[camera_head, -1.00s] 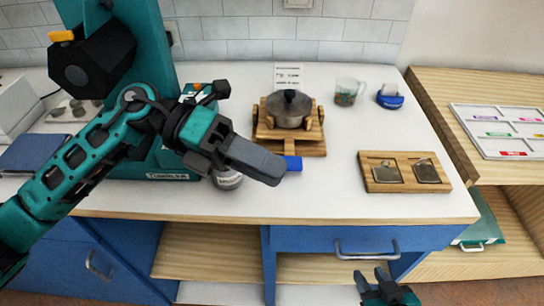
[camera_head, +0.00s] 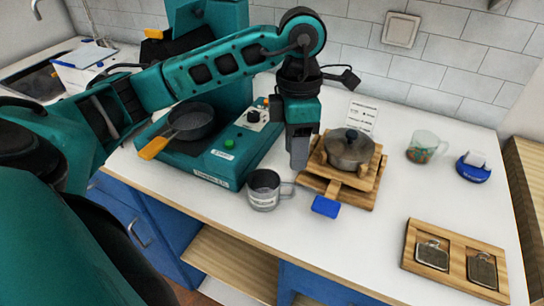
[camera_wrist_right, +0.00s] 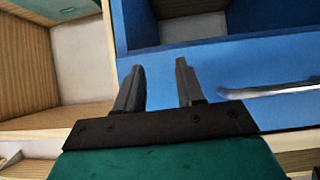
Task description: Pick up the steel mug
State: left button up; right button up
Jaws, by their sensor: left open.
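The steel mug (camera_head: 262,191) stands upright on the white counter near its front edge, with its handle toward the right in the head view. My left gripper (camera_head: 299,162) points down just behind and to the right of the mug, apart from it in the picture. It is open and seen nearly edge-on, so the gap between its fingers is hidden. Nothing shows in it. My right gripper (camera_wrist_right: 160,80) shows in the right wrist view, open and empty, in front of the blue cabinet front.
A pot (camera_head: 348,150) sits on a wooden stand (camera_head: 366,197) with a blue tab, right of the mug. A teal stove (camera_head: 205,172) holding a pan (camera_head: 190,122) is at left. A wooden tray (camera_head: 455,257), a glass cup (camera_head: 422,147) and a blue dispenser (camera_head: 473,170) lie farther right.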

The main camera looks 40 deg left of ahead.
aim_at(292, 185)
pick_arm(q)
jog(key=shift+s+d+f, duration=0.1)
jog(key=shift+s+f, duration=0.1)
jog(key=shift+f, duration=1.25)
jog(key=shift+s+d+f, duration=0.1)
jog(key=shift+s+f, duration=0.1)
jog(key=shift+f, duration=1.25)
jog(key=shift+s+d+f, duration=0.1)
jog(key=shift+s+f, duration=0.1)
jog(key=shift+f, duration=1.25)
jog(key=shift+c, duration=0.4)
grip_shut()
